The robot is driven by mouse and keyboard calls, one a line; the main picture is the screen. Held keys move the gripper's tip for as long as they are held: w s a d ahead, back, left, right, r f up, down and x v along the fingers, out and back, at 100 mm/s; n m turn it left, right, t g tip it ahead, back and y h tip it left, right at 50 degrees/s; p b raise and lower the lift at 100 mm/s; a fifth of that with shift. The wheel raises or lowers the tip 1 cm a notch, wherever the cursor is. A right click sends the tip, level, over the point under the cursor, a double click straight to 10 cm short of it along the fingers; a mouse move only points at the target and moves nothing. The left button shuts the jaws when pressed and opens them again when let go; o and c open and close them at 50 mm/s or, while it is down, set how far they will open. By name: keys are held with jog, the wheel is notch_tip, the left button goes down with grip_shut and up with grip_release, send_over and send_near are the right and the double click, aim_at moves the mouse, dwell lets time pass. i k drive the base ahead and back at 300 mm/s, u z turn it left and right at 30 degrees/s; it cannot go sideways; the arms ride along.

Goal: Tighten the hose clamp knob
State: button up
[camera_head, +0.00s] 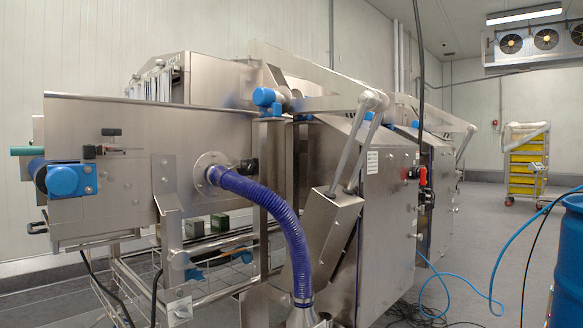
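A ribbed blue-purple hose (272,207) joins a round metal flange (207,168) on the side of the steel conveyor machine (130,187). It curves right and down to a metal fitting (302,304) near the bottom edge. A small black knob-like part (248,166) sits just above the hose, right of the flange. It looks like the hose clamp knob, but it is too small to tell how tight it is. My gripper is not in view.
Blue loose hoses (470,287) and dark cables lie on the floor at the right. A blue drum (570,265) stands at the right edge. A trolley with yellow crates (526,172) is far back. The floor between is mostly clear.

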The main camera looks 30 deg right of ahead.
aim_at(249, 163)
jog(key=z, duration=0.25)
jog(key=k, duration=0.7)
jog(key=z, duration=1)
jog(key=i, duration=1.6)
jog(key=u, duration=0.6)
